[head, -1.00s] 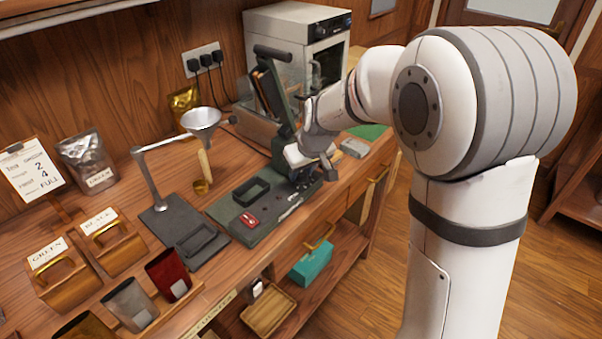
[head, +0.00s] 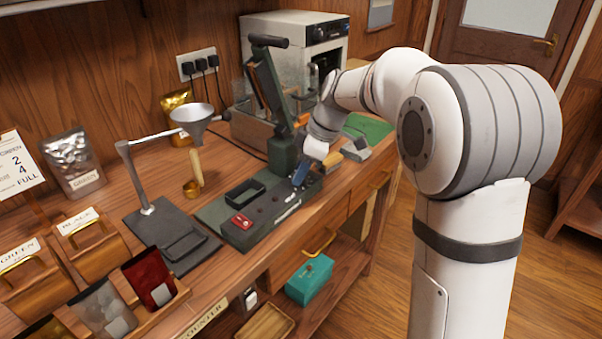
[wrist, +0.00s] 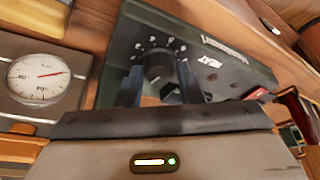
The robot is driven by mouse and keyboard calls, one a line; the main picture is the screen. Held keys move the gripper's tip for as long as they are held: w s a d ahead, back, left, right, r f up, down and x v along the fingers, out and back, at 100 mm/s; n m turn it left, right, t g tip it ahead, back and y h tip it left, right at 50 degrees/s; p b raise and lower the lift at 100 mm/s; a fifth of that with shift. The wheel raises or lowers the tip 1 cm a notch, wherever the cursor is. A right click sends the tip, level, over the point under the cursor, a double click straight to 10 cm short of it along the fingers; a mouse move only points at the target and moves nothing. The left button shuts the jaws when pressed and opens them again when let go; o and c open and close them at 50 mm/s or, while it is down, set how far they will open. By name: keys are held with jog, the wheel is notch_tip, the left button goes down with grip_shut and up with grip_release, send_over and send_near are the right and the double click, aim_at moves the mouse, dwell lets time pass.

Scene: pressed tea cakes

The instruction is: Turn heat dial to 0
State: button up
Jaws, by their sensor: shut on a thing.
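The heat dial (wrist: 158,68) is a dark round knob on the dark green base of the press (wrist: 215,72), with small white marks around it. My gripper (wrist: 160,90) has its two blue fingers on either side of the dial and is shut on it. In the head view my gripper (head: 300,174) reaches down to the right end of the press base (head: 238,236), and the dial is hidden there. I cannot read which mark the dial points to.
A white-faced gauge with a red needle (wrist: 38,78) lies close beside my gripper in the wrist view. The press's tall lever (head: 266,75) stands just behind my gripper. A red switch (head: 242,221) sits on the base, and a funnel stand (head: 140,180) is to the left.

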jog(key=shift+w+n+g, duration=0.1)
jog(key=shift+n+g, duration=0.3)
jog(key=shift+n, duration=0.8)
jog(key=o, duration=1)
jog(key=shift+c, duration=0.2)
jog(key=v, duration=0.7)
jog(key=shift+r+p, duration=0.35)
jog(key=shift+p, duration=0.05)
jog(key=shift+w+d, duration=0.15)
